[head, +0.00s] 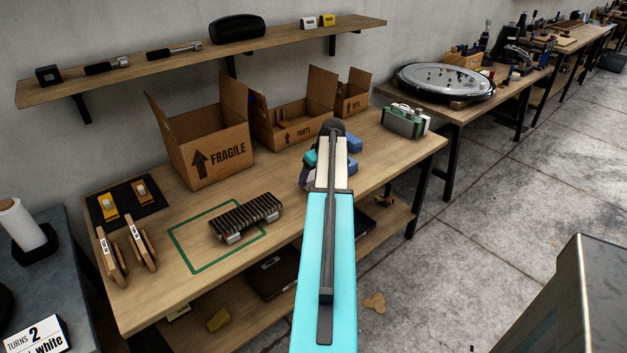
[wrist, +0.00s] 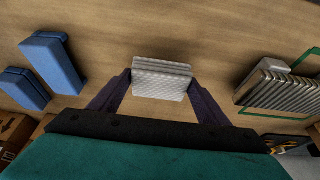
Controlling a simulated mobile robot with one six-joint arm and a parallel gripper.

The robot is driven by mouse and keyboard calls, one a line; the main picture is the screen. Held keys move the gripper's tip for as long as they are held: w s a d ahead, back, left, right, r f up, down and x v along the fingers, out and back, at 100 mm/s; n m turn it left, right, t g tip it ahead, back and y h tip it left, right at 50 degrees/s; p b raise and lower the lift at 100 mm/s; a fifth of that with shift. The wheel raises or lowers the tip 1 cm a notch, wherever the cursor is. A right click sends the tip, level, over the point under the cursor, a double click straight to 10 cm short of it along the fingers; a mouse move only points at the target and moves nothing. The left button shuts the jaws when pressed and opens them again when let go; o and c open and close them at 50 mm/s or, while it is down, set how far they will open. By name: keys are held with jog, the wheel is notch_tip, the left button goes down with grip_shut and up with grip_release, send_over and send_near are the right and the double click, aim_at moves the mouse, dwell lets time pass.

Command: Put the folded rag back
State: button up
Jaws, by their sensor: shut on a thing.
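The folded rag (wrist: 161,78) is a pale grey, quilted, layered bundle in the wrist view. My gripper (wrist: 160,84) is shut on it, with one dark purple finger at each side. The wooden bench top lies beyond it; I cannot tell whether the rag touches the wood. In the head view my gripper (head: 306,174) shows only partly beside my cyan arm, over the bench's right half. The rag is hidden there.
Blue blocks (head: 354,143) lie on the bench (head: 180,290) close to my gripper. Cardboard boxes (head: 205,150) stand at the back, and a green-and-grey case (head: 405,121) at the right.

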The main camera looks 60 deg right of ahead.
aim_at(313, 180)
jog(key=shift+w+d+f, duration=0.1)
jog(key=shift+w+d, duration=0.4)
jog(key=shift+d, duration=0.2)
jog(key=shift+f, duration=0.1)
jog(key=shift+f+p, duration=0.5)
jog(key=shift+f, duration=1.15)
jog(key=shift+f, duration=0.15)
jog(key=o, duration=0.9)
jog(key=shift+b+v, duration=0.65)
jog(key=shift+v, duration=5.5)
